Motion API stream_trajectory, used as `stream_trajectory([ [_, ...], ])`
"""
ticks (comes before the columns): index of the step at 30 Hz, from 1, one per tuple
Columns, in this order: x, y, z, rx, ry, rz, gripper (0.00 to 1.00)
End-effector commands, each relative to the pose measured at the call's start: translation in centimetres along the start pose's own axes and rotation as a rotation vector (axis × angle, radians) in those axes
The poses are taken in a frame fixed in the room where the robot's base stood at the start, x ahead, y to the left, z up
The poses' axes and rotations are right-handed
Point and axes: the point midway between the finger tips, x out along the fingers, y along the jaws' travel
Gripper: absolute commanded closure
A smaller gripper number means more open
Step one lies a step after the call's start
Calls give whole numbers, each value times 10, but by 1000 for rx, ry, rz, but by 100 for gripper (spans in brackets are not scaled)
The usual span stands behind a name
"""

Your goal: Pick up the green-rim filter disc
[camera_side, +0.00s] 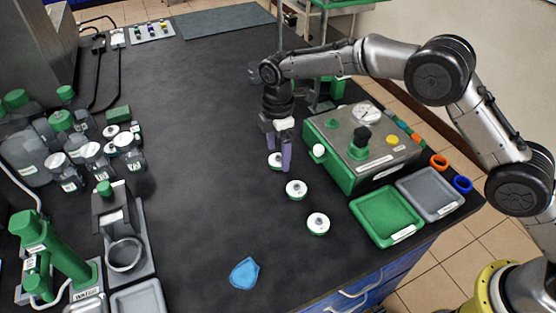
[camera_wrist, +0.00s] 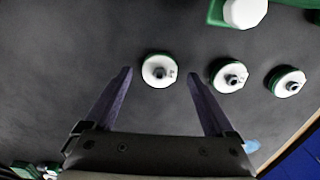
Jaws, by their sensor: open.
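Three white filter discs with dark centre ports lie in a row on the dark bench. The nearest disc (camera_side: 274,160) is partly hidden by my fingers in the side view; in the wrist view this disc (camera_wrist: 153,72) sits between the fingertips. The middle disc (camera_side: 296,189) and the end disc (camera_side: 318,223) lie apart from it, also seen as the middle disc (camera_wrist: 229,76) and the end disc (camera_wrist: 285,81). Green shows at the rims in the wrist view, but I cannot firmly tell the rim colours apart. My gripper (camera_side: 279,158) points down, open and empty.
A green-and-grey control box (camera_side: 335,165) with a gauge and knobs stands close right of my gripper. A blue patch (camera_side: 245,273) lies near the front.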

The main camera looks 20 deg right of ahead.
Motion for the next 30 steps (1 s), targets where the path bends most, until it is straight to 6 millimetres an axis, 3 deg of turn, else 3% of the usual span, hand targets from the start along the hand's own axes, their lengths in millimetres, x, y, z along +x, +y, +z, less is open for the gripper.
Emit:
stream_trajectory([
  [3, 11, 0, 0, 0, 0, 1, 11],
  [11, 13, 0, 0, 0, 1, 1, 11],
  [24, 13, 0, 0, 0, 1, 1, 88],
  [30, 13, 0, 0, 0, 1, 1, 91],
])
